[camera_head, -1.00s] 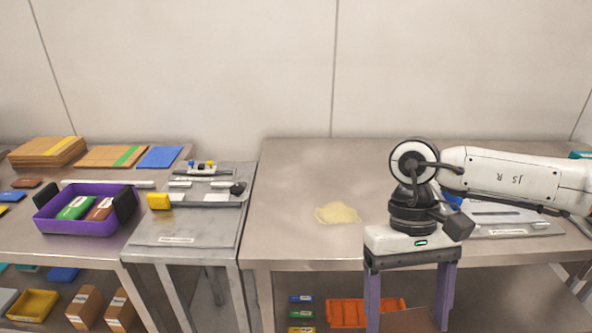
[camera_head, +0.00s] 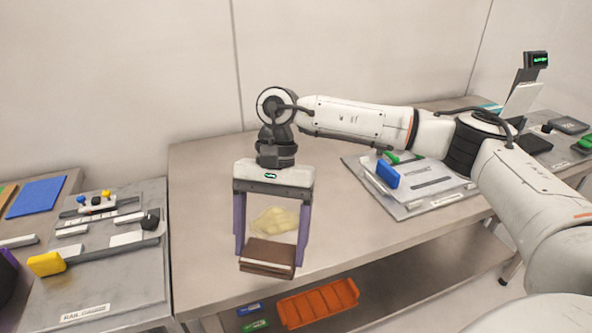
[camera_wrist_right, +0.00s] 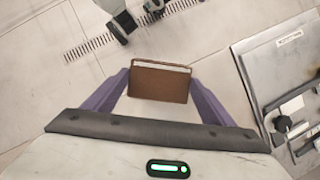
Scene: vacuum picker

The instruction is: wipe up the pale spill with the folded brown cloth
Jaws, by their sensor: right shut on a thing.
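My right gripper (camera_head: 269,245) is shut on the folded brown cloth (camera_head: 267,258), held between its two purple fingers. The cloth also shows between the fingers in the right wrist view (camera_wrist_right: 158,84), with floor behind it. The pale yellow spill (camera_head: 275,220) is an irregular patch on the steel table. In the head view it shows between the fingers, just above the cloth in the picture. The cloth appears raised and apart from the spill. The spill does not show in the wrist view. My left gripper is not in view.
The steel table (camera_head: 205,195) is clear around the spill. A board with blue and green parts (camera_head: 430,185) lies to the right. A side table with a rail fixture (camera_head: 100,240) stands at left. An orange bin (camera_head: 318,302) sits on the shelf below.

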